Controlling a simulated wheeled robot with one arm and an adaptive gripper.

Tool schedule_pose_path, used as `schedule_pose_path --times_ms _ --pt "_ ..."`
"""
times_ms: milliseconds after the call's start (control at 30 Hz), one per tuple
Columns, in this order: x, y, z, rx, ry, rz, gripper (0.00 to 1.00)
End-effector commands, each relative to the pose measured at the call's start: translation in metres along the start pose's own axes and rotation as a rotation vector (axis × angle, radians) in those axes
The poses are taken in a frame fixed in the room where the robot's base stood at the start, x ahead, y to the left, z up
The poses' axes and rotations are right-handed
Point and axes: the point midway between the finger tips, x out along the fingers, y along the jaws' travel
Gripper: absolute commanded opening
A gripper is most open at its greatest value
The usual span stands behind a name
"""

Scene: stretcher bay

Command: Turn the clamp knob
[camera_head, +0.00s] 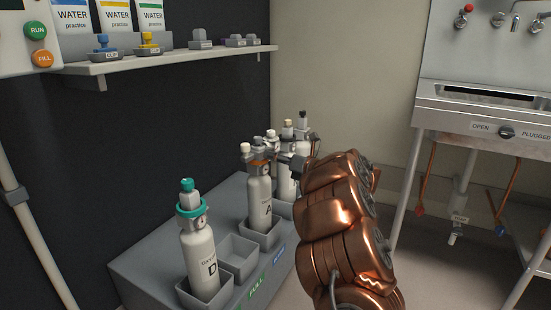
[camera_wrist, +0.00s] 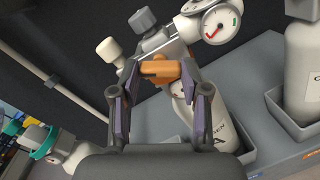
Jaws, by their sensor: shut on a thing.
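An orange clamp knob (camera_wrist: 160,70) sits between the two fingers of my gripper (camera_wrist: 160,74) in the wrist view, and the gripper is shut on it. The knob belongs to a grey regulator with a round gauge (camera_wrist: 215,26) on the white cylinder marked A (camera_wrist: 198,118). In the head view cylinder A (camera_head: 260,207) stands upright in a grey holder, with some orange showing near its top. My copper-coloured arm covers part of the space to its right.
Cylinder D (camera_head: 199,258) with a teal collar stands in front, beside an empty square holder (camera_head: 238,256). More cylinders (camera_head: 286,180) stand close behind A. A shelf (camera_head: 170,60) hangs above on the dark wall, and a steel sink (camera_head: 484,100) is at the right.

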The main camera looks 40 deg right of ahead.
Motion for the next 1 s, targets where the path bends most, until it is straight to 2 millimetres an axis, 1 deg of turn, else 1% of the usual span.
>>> schedule_pose_path --times_ms 33,133,467,667,1000 --pt "0.0000 0.0001 -0.0001 0.000 0.000 0.000 0.21" --pt "0.0000 0.0001 -0.0001 0.000 0.000 0.000 0.11" --pt "0.0001 0.0008 0.0012 0.051 0.001 0.000 0.10" --pt "0.0002 0.0016 0.0024 0.172 0.002 -0.001 0.10" --pt "0.0000 0.0023 0.0044 0.482 0.000 -0.001 0.10"
